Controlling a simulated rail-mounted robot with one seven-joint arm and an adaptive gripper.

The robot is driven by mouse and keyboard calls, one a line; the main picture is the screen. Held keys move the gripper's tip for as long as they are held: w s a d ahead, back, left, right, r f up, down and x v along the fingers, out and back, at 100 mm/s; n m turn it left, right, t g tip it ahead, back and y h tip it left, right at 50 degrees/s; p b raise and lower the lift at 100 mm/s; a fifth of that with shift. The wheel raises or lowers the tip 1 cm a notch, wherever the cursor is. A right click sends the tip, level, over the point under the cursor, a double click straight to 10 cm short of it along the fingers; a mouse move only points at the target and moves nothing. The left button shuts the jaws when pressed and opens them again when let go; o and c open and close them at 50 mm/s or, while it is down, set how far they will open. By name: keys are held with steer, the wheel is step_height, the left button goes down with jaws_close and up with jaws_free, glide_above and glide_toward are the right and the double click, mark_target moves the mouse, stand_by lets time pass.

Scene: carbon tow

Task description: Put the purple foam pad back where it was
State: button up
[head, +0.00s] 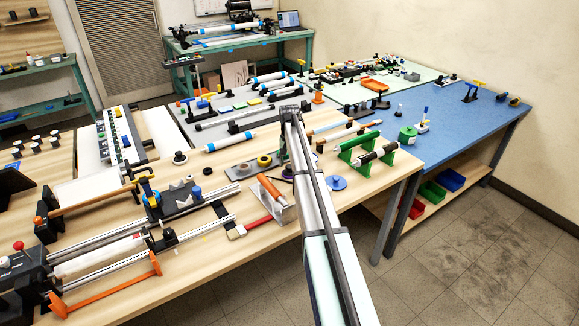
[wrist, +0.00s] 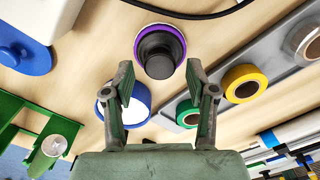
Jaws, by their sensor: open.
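The purple foam pad (wrist: 160,27) shows in the wrist view as a purple rim around a black knobbed piece (wrist: 159,55) on the wooden table. Whether the black piece rests on the pad or is joined to it, I cannot tell. In the head view a small purple edge (head: 287,174) shows beside my arm, mostly hidden. My gripper (wrist: 159,78) is open, its two fingers spread on either side just below the black piece in the wrist view, with nothing between the tips.
A blue-rimmed white roll (wrist: 138,108) lies close to the left finger. A grey tray (wrist: 268,65) holds a yellow roll (wrist: 241,82) and a green roll at right. Green stands (head: 368,147) and a blue disc (head: 336,183) are near my arm. A black cable crosses above the pad.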

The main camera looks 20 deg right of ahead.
mark_target(289, 166)
step_height(289, 166, up, 11)
steer(key=b, duration=0.3)
steer(key=shift+f, duration=0.2)
steer(key=shift+d, duration=0.1)
